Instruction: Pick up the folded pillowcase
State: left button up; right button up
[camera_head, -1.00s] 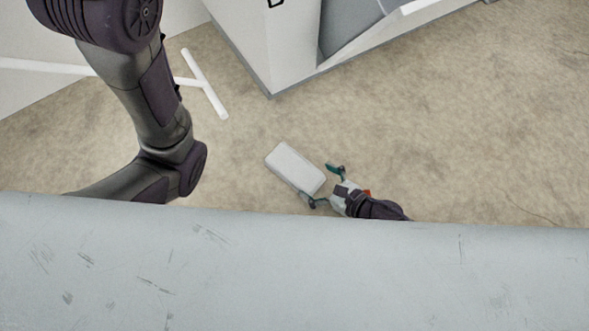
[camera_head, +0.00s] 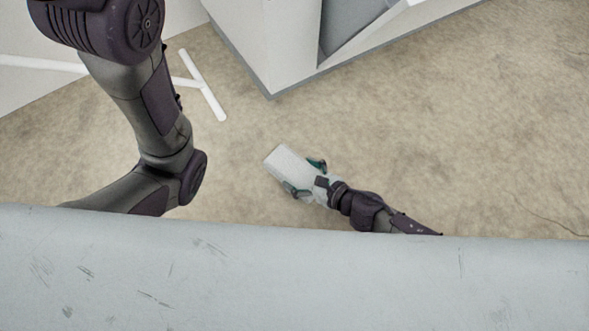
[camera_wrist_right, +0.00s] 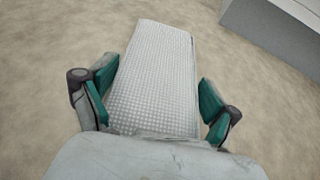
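The folded pillowcase (camera_head: 284,164) is a light grey-white block lying on the carpet in the head view. In the right wrist view the pillowcase (camera_wrist_right: 155,75) shows a fine dotted weave and stretches away from the gripper. My right gripper (camera_head: 303,176) is open, with its green-padded fingers on either side of the pillowcase's near end. The wrist view shows the right gripper (camera_wrist_right: 155,100) with a gap at the right finger; whether the left pad touches is unclear. My left arm shows at the left of the head view, but its gripper is out of view.
A white cabinet-like unit (camera_head: 262,45) stands on the floor beyond the pillowcase. A white T-shaped bar (camera_head: 205,90) lies at the left behind my left arm. A grey box-like edge (camera_wrist_right: 275,35) shows in the wrist view. Carpet around the pillowcase is clear.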

jog(key=c, duration=0.3)
